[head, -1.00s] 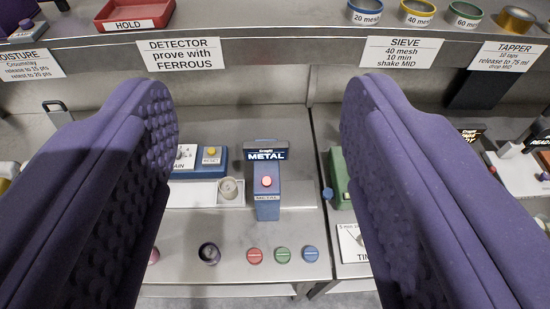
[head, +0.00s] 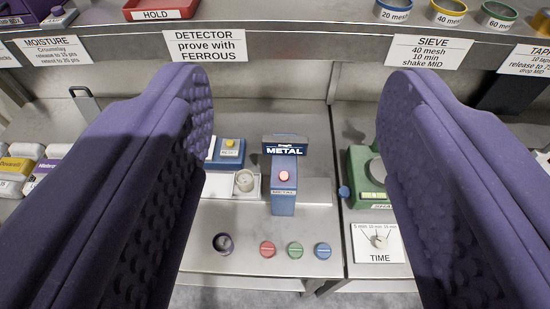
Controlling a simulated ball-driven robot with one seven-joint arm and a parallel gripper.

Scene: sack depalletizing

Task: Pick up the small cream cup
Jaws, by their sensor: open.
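The small cream cup (head: 245,181) sits on the white tray left of the blue metal detector, near the tray's right end. My gripper (head: 303,88) is open, with its two purple padded fingers wide apart and nothing between them touching. The cup shows in the gap between the fingers, nearer the left finger and farther off than the fingertips. The left finger hides part of the bench left of the cup.
The blue metal detector (head: 284,185) stands just right of the cup. A dark cup (head: 223,243) and red (head: 267,249), green (head: 295,249) and blue (head: 323,250) discs lie in front. A green machine (head: 362,178) and TIME dial (head: 379,242) are right. A shelf (head: 300,47) crosses above.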

